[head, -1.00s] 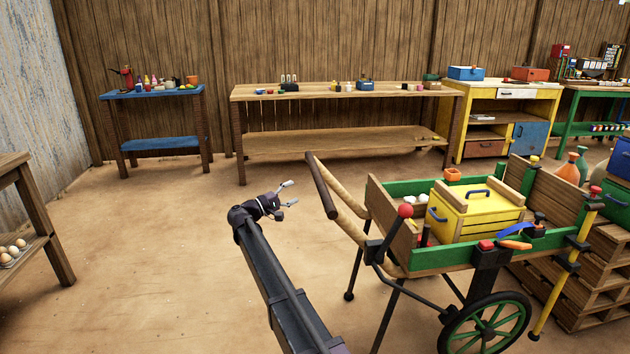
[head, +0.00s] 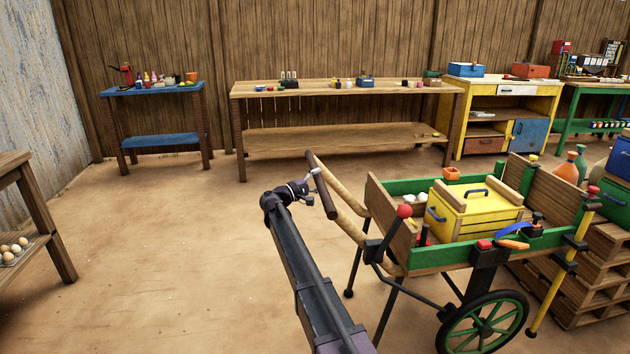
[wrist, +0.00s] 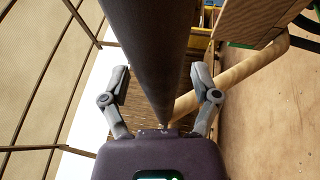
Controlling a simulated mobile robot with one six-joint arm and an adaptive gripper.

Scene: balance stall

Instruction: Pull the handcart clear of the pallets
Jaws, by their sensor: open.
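The handcart (head: 440,263) stands at the right, with green and wooden sides, a green-spoked wheel (head: 484,326) and a load on its bed. Its dark handle grip (head: 322,186) joins the wooden shafts (head: 348,228) and points left of the cart. My gripper (head: 316,182) is at that grip. In the wrist view, the dark grip (wrist: 148,50) runs between the open fingers (wrist: 163,88), which stand apart on both sides of it. The pallets (head: 590,275) are stacked behind the cart at the right, partly hidden by it.
A yellow chest (head: 470,212) sits in the cart. A yellow post (head: 561,272) stands at the cart's right side. A table with eggs (head: 35,245) is at the left edge. A long wooden bench (head: 300,92) and a blue table (head: 165,92) line the back wall. Floor left of the cart is clear.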

